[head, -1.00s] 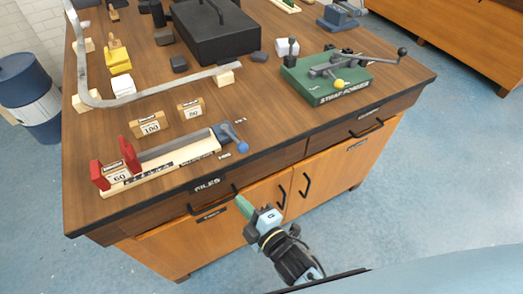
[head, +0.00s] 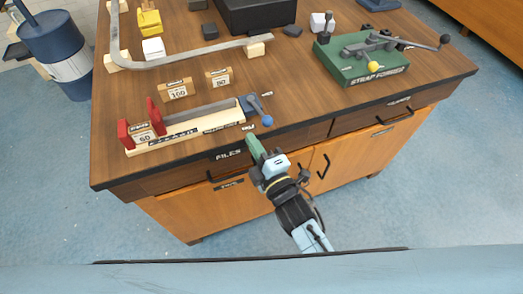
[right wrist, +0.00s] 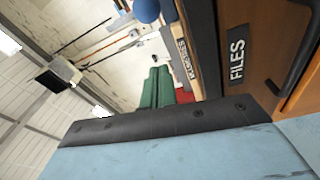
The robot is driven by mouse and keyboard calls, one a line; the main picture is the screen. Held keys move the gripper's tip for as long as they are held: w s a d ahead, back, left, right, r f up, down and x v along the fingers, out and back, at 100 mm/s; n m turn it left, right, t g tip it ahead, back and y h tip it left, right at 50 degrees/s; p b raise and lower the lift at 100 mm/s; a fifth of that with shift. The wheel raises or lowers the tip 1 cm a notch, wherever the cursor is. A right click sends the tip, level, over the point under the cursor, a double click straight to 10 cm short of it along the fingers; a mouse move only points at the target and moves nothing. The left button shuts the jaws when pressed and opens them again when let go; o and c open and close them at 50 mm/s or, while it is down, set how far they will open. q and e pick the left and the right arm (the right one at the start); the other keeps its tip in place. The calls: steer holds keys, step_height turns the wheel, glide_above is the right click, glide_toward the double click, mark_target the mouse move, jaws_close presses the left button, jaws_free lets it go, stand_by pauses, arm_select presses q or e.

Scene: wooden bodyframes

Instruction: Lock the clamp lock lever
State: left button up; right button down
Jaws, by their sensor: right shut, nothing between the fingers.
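The clamp fixture (head: 190,133) is a light wooden bar with red blocks at its left end, lying along the table's front edge. Its lock lever (head: 257,105) is a dark blue arm at the right end, slanting down to a blue ball knob (head: 267,120). The knob also shows at the top of the right wrist view (right wrist: 146,10). My right gripper (head: 254,146) has green fingertips, shut and empty. In the head view it is just below the knob, in front of the table edge, apart from the lever. My left gripper is out of view.
Drawers with a FILES label (right wrist: 237,50) and black handles lie just beside my right gripper. A green strap former (head: 365,62) stands at the right. Number blocks (head: 176,89) and a bent metal strip (head: 190,54) lie behind the fixture.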

steer(key=x, duration=0.5)
steer(key=shift+w+d, duration=0.15)
steer(key=shift+d, duration=0.1)
steer(key=shift+d+f, duration=0.25)
steer(key=shift+d, duration=0.9)
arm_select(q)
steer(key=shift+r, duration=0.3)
arm_select(e)
steer(key=shift+w+d+f, duration=0.1)
steer(key=shift+d+f, duration=0.05)
steer(key=shift+d, duration=0.4)
arm_select(q)
steer(key=shift+p, duration=0.3)
arm_select(e)
steer(key=shift+d, duration=0.1)
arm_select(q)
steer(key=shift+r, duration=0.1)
